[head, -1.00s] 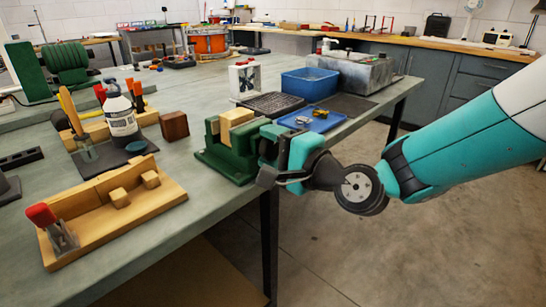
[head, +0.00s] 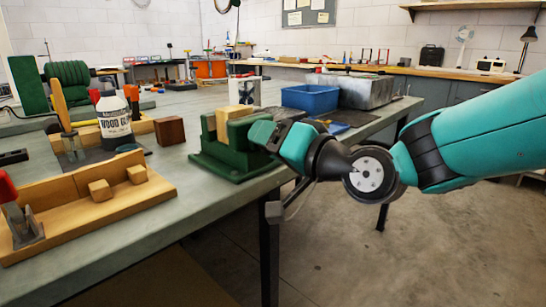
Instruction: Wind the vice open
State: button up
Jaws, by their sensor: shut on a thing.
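The green vice (head: 222,165) stands at the right front edge of the workbench. A pale wooden block (head: 234,113) sits between its jaws. My gripper (head: 268,138) is at the vice's right end, over the bench edge. It is shut on the vice handle, with the wrist turned at a tilt. The handle and fingertips are mostly hidden behind the gripper's teal body, so I cannot see the grip itself.
A brown wooden cube (head: 170,131) and a glue bottle (head: 114,118) stand left of the vice. A wooden jig (head: 90,205) lies in front. A blue bin (head: 309,98) and a metal box (head: 348,90) are behind. The floor at right is open.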

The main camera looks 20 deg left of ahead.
jog(key=shift+s+n+b, duration=0.1)
jog(key=shift+n+b, duration=0.85)
jog(key=shift+n, duration=0.25)
jog(key=shift+a, duration=0.1)
jog(key=shift+r, duration=0.1)
jog(key=o, duration=0.9)
jog(key=shift+d, duration=0.45)
jog(key=b+v, duration=0.1)
jog(key=v, duration=1.5)
jog(key=shift+s+d+b, duration=0.15)
jog(key=shift+d+b, duration=0.15)
